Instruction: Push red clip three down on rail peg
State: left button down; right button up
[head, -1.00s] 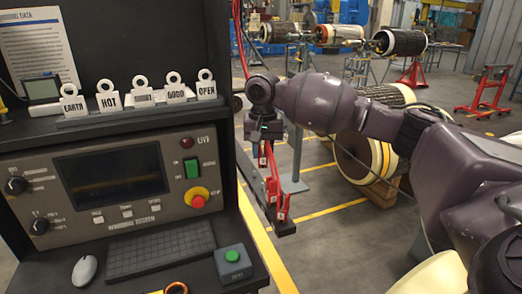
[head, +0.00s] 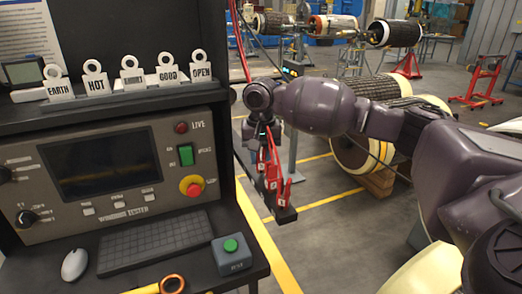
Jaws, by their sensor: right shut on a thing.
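Red clips (head: 272,183) stand close together on a narrow black rail (head: 286,215) at the right side of the test bench. My right gripper (head: 262,148) points down over the rail and is shut on a red clip (head: 262,166), mostly hidden by the fingers. The other clips stand beside it, towards the rail's near end. They have small white labels too small to read. The rail pegs are hidden, so I cannot tell how far the held clip sits on its peg. My left gripper is not in view.
The tester console (head: 110,175) fills the left, with labelled tags (head: 131,78) on its shelf. A keyboard (head: 150,243), mouse (head: 75,264) and green-button box (head: 231,254) lie on its desk. Wound rotors (head: 395,33) stand behind. Floor right of the rail is open.

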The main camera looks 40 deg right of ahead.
jog(key=shift+f, duration=0.15)
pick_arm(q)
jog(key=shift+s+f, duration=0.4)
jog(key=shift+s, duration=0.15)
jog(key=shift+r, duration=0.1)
pick_arm(e)
jog(key=shift+f, duration=0.3)
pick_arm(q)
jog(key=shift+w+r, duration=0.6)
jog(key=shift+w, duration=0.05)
pick_arm(e)
jog(key=shift+f, duration=0.15)
jog(key=o, duration=1)
jog(key=shift+o, duration=0.2)
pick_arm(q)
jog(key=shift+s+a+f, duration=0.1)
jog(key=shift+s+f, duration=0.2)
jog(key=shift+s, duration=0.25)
